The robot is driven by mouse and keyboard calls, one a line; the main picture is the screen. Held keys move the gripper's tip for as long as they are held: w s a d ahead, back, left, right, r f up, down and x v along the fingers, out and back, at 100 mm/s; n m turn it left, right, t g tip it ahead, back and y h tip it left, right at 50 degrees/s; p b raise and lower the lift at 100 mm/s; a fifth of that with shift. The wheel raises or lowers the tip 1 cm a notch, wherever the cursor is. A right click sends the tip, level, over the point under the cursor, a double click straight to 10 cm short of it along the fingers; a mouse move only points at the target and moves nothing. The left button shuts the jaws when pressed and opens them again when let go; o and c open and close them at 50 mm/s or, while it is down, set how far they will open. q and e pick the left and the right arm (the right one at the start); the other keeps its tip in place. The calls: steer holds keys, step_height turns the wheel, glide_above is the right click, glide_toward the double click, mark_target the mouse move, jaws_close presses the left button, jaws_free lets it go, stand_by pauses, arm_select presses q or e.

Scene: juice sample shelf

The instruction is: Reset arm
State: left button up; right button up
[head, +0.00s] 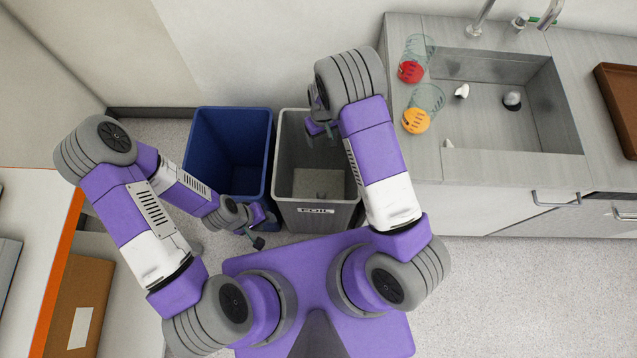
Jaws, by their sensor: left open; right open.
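My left gripper (262,229) is open and empty, in front of the blue bin near its lower right corner. My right gripper (321,131) is open and appears empty, over the back part of the grey bin; my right forearm partly hides it. Both arms are bent, with the left elbow out to the left and the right arm reaching forward beside the counter.
A blue bin (203,150) and a grey bin (318,217) labelled FOIL stand side by side. A brown tray (618,95) lies right. A cardboard box (84,300) is lower left.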

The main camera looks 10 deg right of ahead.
arm_select(q)
steer(key=shift+r, duration=0.2)
arm_select(e)
steer(key=shift+r, duration=0.65)
